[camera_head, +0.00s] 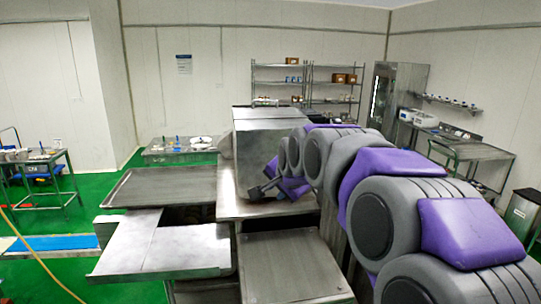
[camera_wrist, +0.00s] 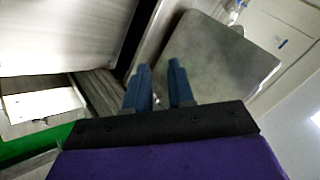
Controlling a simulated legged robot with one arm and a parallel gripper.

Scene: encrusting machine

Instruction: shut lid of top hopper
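The machine's large steel box (camera_head: 262,150) stands in the middle of the head view, with a flat top (camera_head: 268,114). I cannot tell for sure which part is the top hopper or its lid. My gripper (camera_head: 258,190) is low at the box's front right side, partly hidden by my own arm. In the wrist view my gripper (camera_wrist: 159,66) shows two blue fingers with a gap between them and nothing held. A grey plate with rounded corners (camera_wrist: 222,62) lies beyond the fingers; whether it is the lid is unclear.
Steel trays (camera_head: 165,187) and a lower plate (camera_head: 165,250) extend left of the machine. Another steel plate (camera_head: 290,265) is in front. A shelf rack (camera_head: 305,80) stands behind. Green floor (camera_head: 50,215) is open at the left, with a cart (camera_head: 38,170).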

